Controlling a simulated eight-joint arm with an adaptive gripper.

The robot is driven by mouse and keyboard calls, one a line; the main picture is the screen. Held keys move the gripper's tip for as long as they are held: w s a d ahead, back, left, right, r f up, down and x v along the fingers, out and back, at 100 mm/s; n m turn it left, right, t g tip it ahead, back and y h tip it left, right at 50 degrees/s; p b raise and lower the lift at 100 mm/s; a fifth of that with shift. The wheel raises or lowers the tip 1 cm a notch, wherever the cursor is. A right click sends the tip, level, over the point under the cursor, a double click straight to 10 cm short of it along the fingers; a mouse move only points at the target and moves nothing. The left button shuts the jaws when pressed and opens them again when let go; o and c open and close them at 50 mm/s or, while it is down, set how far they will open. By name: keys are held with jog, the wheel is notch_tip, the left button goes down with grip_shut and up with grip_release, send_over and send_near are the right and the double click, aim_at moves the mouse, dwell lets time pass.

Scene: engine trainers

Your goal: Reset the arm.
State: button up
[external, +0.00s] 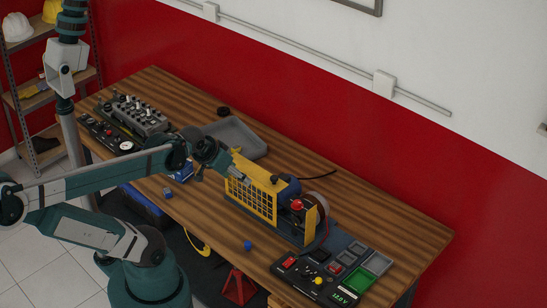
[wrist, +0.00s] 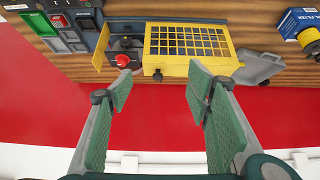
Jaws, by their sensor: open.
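My arm reaches from the lower left over the table in the external view. My gripper (external: 232,168) is small there and close to the left end of the yellow mesh guard (external: 250,195) in the picture; whether it touches cannot be told. In the wrist view my gripper (wrist: 159,88) has its two green-padded fingers wide apart with nothing between them. The yellow guard (wrist: 190,66) and a red knob (wrist: 122,61) lie beyond the fingertips.
The wooden table (external: 190,205) stands against a red wall. A grey tray (external: 255,146), an engine block (external: 137,115) and a control panel (external: 325,280) sit on it. Small blue pieces (external: 247,245) lie near the front edge. An oil filter box (wrist: 298,20) shows at right.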

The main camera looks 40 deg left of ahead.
jog(key=shift+f+b, duration=1.5)
jog(key=shift+f, duration=0.5)
